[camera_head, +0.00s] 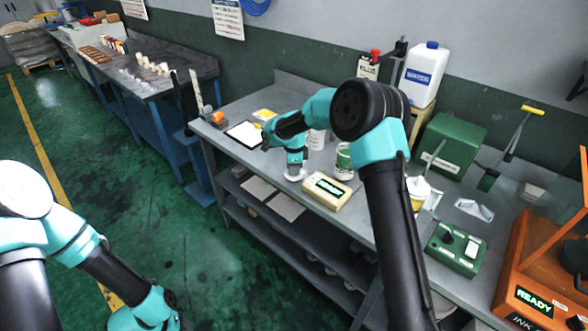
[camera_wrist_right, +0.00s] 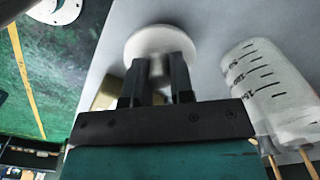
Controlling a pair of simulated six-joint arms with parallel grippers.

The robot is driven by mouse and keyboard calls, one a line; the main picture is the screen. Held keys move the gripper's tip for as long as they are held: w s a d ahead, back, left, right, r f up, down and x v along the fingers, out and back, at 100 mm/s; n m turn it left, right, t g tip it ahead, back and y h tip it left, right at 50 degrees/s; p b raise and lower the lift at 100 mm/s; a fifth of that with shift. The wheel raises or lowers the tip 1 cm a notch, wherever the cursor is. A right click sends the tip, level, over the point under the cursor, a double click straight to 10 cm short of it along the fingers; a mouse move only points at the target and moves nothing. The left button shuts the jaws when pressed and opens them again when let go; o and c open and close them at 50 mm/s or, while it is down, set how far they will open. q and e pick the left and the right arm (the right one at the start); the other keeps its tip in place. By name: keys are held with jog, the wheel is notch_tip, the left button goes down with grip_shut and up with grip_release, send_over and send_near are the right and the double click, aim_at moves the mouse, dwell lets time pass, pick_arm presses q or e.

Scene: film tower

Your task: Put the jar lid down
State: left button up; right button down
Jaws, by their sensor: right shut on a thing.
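The jar lid (camera_wrist_right: 140,42) is a white disc with a knob. My right gripper (camera_wrist_right: 158,72) is shut on that knob in the right wrist view. In the head view my right gripper (camera_head: 295,168) is low over the grey workbench, and the lid's white edge (camera_head: 294,177) shows beneath it. I cannot tell whether the lid touches the bench top. A jar with a green label (camera_head: 343,161) stands to the right of the lid. My left arm shows at the lower left, but its gripper is out of view.
A beige box with a READY display (camera_head: 327,191) lies just right of the lid at the bench's front edge. A translucent graduated cup (camera_wrist_right: 272,92) is close to the gripper. A white tablet-like panel (camera_head: 244,134) lies to the left. A green switch box (camera_head: 455,247) is further right.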

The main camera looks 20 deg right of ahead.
jog(key=shift+f, duration=0.25)
jog(key=c, duration=1)
grip_release()
notch_tip(320, 180, up, 12)
jog(key=shift+r, duration=0.15)
